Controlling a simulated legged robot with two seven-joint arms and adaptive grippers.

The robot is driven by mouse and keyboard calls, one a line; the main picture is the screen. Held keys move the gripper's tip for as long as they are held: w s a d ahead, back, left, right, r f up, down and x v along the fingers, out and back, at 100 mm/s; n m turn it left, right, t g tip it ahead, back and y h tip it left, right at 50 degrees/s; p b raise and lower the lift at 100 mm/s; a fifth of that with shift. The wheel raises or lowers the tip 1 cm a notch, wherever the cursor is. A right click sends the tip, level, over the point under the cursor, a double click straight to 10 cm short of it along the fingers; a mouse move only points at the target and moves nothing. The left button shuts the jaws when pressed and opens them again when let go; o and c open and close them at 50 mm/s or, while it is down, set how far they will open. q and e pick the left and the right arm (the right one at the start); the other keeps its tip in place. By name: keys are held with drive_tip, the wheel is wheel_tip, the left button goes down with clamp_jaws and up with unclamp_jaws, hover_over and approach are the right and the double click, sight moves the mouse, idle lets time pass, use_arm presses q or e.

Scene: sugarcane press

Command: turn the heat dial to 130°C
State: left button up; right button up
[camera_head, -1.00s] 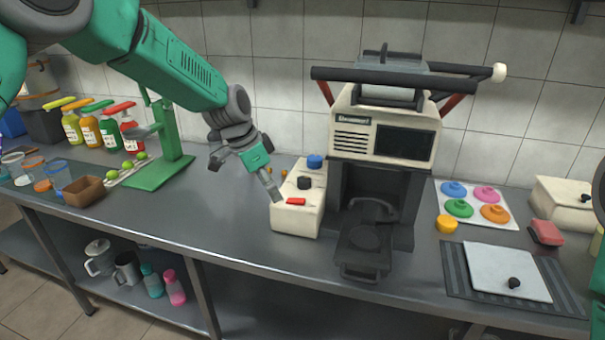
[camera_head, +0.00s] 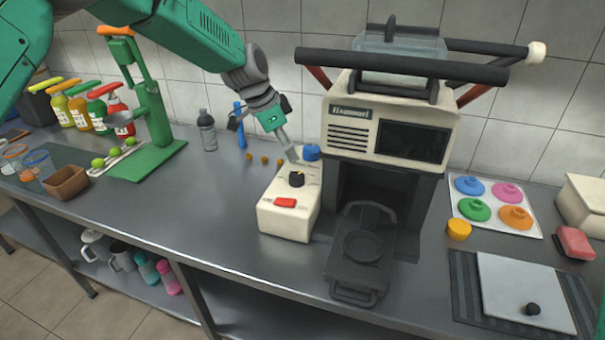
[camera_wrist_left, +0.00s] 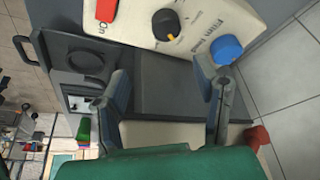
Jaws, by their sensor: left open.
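A cream control box (camera_head: 287,215) stands on the counter left of the machine. On its top are a black dial (camera_head: 297,179) with an orange pointer, a red switch (camera_head: 285,202) and a blue knob (camera_head: 311,152). My left gripper (camera_head: 290,155) is just above the box's back edge, near the blue knob. In the left wrist view, my left gripper (camera_wrist_left: 165,95) has its fingers spread with nothing between them. The black dial (camera_wrist_left: 167,25) lies beyond the fingers, apart from them, with printed marks around it too small to read. My right gripper is out of view.
The cream and black press machine (camera_head: 383,130) stands close to the box's right, with long black bars on top. A green stand (camera_head: 157,125) and a grey bottle (camera_head: 207,130) are left. The counter in front of the box is bare.

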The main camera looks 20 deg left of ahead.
use_arm(q)
hover_over(295, 176)
drive_tip(key=s, duration=0.1)
drive_tip(key=f, duration=0.4)
drive_tip(key=shift+a+f, duration=0.2)
drive_tip(key=f, duration=0.1)
drive_tip(key=a+f, duration=0.1)
drive_tip(key=f, duration=0.1)
drive_tip(key=w+f, duration=0.1)
drive_tip(key=shift+w+a+f, duration=0.1)
drive_tip(key=shift+a+f, duration=0.15)
drive_tip(key=shift+f, duration=0.45)
drive_tip(key=shift+d+f, duration=0.15)
drive_tip(key=shift+d, duration=0.2)
drive_tip(key=d, duration=0.2)
drive_tip(key=shift+w+d, duration=0.15)
drive_tip(key=shift+d, duration=0.3)
drive_tip(key=c, duration=0.7)
drive_tip(key=shift+a+f, duration=0.15)
drive_tip(key=shift+a, duration=0.35)
drive_tip(key=c, duration=0.5)
drive_tip(key=shift+o, duration=0.3)
drive_tip(key=shift+a+f, duration=0.1)
drive_tip(key=shift+a, duration=0.55)
drive_tip(key=shift+d, duration=0.35)
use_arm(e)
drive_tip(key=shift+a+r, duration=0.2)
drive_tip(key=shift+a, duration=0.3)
